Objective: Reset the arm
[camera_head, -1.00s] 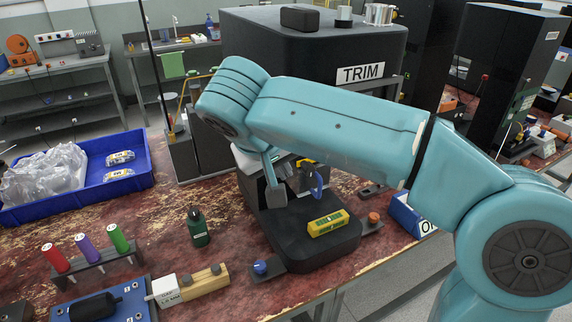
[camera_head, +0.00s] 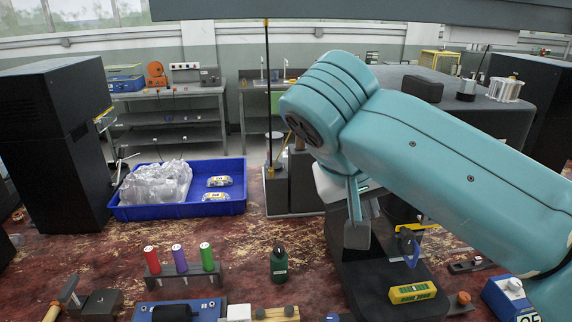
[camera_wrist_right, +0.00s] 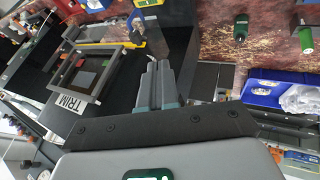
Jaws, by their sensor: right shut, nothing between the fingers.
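My right arm, teal, reaches in from the right in the head view and bends down at the wrist. My right gripper (camera_head: 356,232) points down, in front of the black bench machine (camera_head: 395,298), with grey fingers pressed together. The wrist view shows the same gripper (camera_wrist_right: 157,68), shut and empty. I cannot tell whether its tips touch the machine. My left gripper is not in view.
A blue tray (camera_head: 150,213) with clear bags stands at left. A dark green bottle (camera_head: 279,264) and a rack with red, purple and green cylinders (camera_head: 180,274) are in front. A blue box (camera_head: 507,297) is at right. Some red bench top between tray and rack is bare.

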